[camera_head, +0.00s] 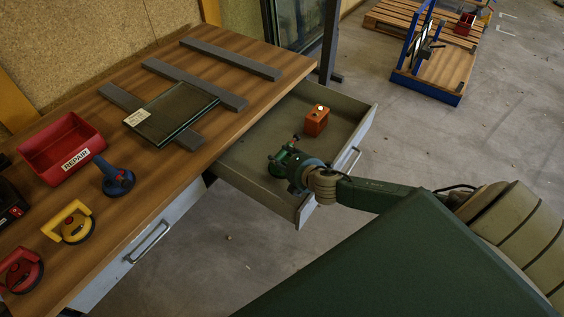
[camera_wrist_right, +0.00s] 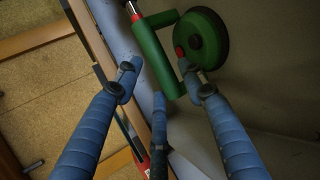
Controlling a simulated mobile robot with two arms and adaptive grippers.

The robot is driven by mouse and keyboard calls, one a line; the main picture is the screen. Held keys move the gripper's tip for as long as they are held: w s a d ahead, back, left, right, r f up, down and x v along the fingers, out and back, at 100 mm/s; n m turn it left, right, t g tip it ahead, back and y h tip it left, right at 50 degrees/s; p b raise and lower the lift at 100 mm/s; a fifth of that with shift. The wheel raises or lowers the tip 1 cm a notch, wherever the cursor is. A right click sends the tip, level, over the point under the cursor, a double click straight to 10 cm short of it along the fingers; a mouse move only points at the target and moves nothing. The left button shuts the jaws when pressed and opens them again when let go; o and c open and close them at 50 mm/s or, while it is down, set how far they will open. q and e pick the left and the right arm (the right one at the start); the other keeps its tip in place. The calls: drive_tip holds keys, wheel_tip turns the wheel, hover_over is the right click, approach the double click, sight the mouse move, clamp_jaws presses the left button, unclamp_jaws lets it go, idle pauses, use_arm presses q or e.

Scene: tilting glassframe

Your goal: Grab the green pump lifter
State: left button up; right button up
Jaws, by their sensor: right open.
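The green pump lifter (camera_head: 281,158) lies in the open drawer (camera_head: 235,177), near its left side. In the right wrist view its green handle (camera_wrist_right: 152,58) and round green cup (camera_wrist_right: 203,38) show, with a red-tipped pump knob. My right gripper (camera_head: 297,170) reaches down into the drawer right at the lifter and hides part of it. In the right wrist view my right gripper (camera_wrist_right: 166,84) has its blue fingers spread apart, with the handle in front of the gap between them. Whether they touch the handle I cannot tell. My left gripper is out of view.
An orange box (camera_head: 316,121) stands farther back in the drawer. On the workbench (camera_head: 235,123) are a red REPAIR bin (camera_head: 48,160), a blue suction lifter (camera_head: 117,180), a yellow one (camera_head: 75,225), a red one (camera_head: 22,270), and a glass pane (camera_head: 172,110) on grey bars.

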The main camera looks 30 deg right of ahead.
sight(280, 155)
drive_tip(key=x, duration=0.3)
drive_tip(key=shift+w+f, duration=0.1)
drive_tip(key=shift+w, duration=0.15)
drive_tip(key=shift+s, duration=0.1)
clamp_jaws()
drive_tip(key=shift+r, duration=0.2)
